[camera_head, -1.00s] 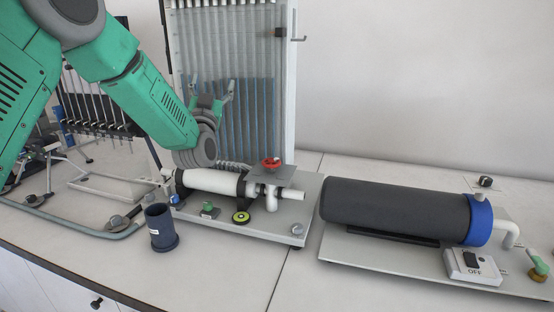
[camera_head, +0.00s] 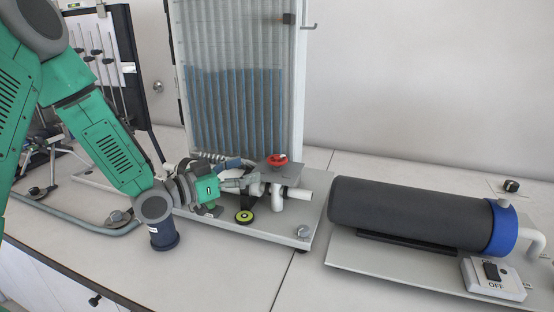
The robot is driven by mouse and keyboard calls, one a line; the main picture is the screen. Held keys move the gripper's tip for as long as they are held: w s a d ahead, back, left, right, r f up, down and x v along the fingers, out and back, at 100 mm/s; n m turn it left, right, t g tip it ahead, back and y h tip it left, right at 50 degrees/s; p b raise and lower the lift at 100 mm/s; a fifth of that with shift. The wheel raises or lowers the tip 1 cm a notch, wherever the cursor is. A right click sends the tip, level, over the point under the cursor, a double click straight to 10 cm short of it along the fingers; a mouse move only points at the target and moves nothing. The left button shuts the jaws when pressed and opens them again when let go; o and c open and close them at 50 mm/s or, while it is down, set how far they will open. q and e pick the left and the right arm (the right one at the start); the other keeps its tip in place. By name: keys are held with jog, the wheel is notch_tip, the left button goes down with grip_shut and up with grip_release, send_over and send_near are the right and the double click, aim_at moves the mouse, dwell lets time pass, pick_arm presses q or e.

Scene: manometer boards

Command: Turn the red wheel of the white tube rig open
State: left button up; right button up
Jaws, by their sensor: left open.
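The white tube rig stands on a grey base plate (camera_head: 285,232), with a tall board of upright tubes (camera_head: 235,100) holding blue liquid behind it. The red wheel (camera_head: 277,160) sits on a small grey plate above the white pipe at the rig's right end. My left gripper (camera_head: 252,173) is open, low in front of the rig, its fingers pointing right toward the wheel. The fingertips are just left of the wheel and a little below it in the picture; whether they touch anything there I cannot tell. My gripper hides most of the white horizontal tube. My right gripper is not in view.
A yellow-green round knob (camera_head: 244,216) is at the rig's front. A dark cylinder with a blue end (camera_head: 410,212) and a switch box marked OFF (camera_head: 493,279) lie right.

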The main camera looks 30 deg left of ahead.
aim_at(268, 161)
pick_arm(q)
jog(key=x, duration=0.9)
jog(key=shift+w, duration=0.25)
jog(key=c, duration=1.2)
